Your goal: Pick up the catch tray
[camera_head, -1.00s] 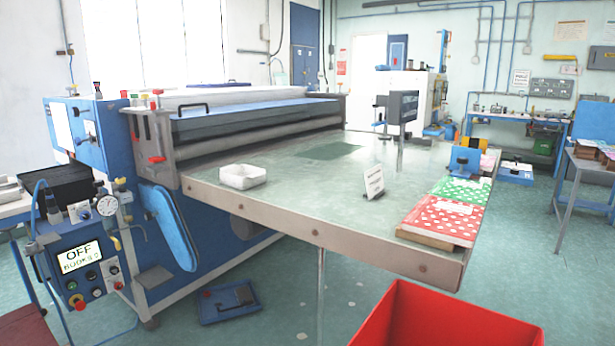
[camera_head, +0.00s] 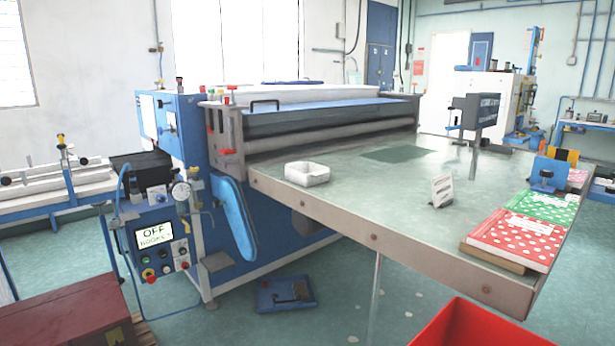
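Two tray-like things show, and I cannot tell from the picture which one is the catch tray. A small white tray (camera_head: 307,174) sits upright on the left part of the grey-green machine table (camera_head: 345,197). It looks empty, though its inner floor is only partly visible. A shallow blue tray (camera_head: 285,294) lies on the floor below the table, beside the machine's base, with a dark item in it. My gripper is not in view.
A blue roller machine (camera_head: 232,265) with an OFF display (camera_head: 154,235) stands behind the table. Spotted red (camera_head: 515,239) and green (camera_head: 543,206) books lie at the table's right. A red bin (camera_head: 478,325) and a dark red box (camera_head: 70,312) stand in front, with open floor between.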

